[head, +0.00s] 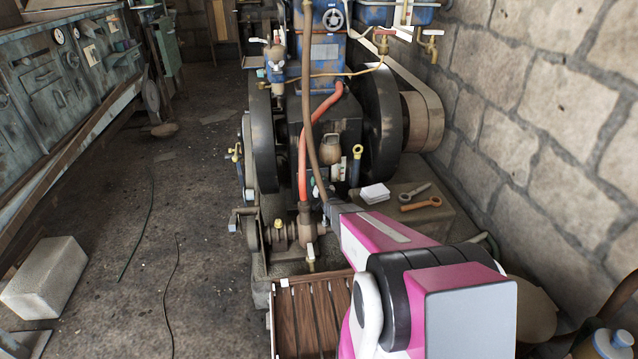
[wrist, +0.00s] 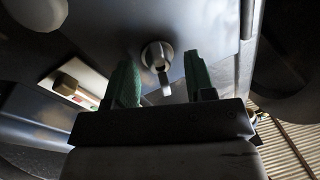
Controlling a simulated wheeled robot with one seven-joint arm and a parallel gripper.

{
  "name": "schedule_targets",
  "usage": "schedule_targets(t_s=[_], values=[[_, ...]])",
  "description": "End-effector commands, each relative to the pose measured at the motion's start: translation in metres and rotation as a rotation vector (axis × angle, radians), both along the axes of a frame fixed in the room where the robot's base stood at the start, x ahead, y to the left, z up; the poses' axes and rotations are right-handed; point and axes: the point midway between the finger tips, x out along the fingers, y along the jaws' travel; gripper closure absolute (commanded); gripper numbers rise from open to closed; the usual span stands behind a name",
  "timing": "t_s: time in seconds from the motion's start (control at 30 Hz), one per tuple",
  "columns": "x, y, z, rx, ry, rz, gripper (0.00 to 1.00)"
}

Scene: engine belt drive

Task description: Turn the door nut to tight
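The door nut (wrist: 157,56) is a grey round knob with a short tab pointing down, on a dark metal face in the wrist view. My gripper (wrist: 160,82) is open, with one green finger on each side of the nut's line. The fingers appear apart from the nut, and I cannot tell how far it lies ahead of them. In the head view my gripper (head: 328,203) is small and dark at the lower front of the engine (head: 320,130). The nut cannot be made out there.
Red and brown hoses (head: 330,103) hang close to my arm. A flywheel (head: 381,125) and a stone wall (head: 540,100) stand to the right. Wrenches (head: 421,203) lie on a block. A slatted wooden platform (head: 312,315) is in front. The floor at left is mostly open.

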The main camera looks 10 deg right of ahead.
Motion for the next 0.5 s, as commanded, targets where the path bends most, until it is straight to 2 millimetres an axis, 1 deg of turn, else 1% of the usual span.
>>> schedule_targets(t_s=[0.17,0.27,0.37,0.5], values=[[-0.002,0.0,0.0,0.0,0.001,-0.001,0.51],[-0.007,-0.001,0.0,0.0,0.001,-0.001,0.51],[-0.018,-0.003,0.0,0.0,0.002,0.0,0.51],[-0.04,-0.006,-0.001,0.0,0.002,0.0,0.51]])
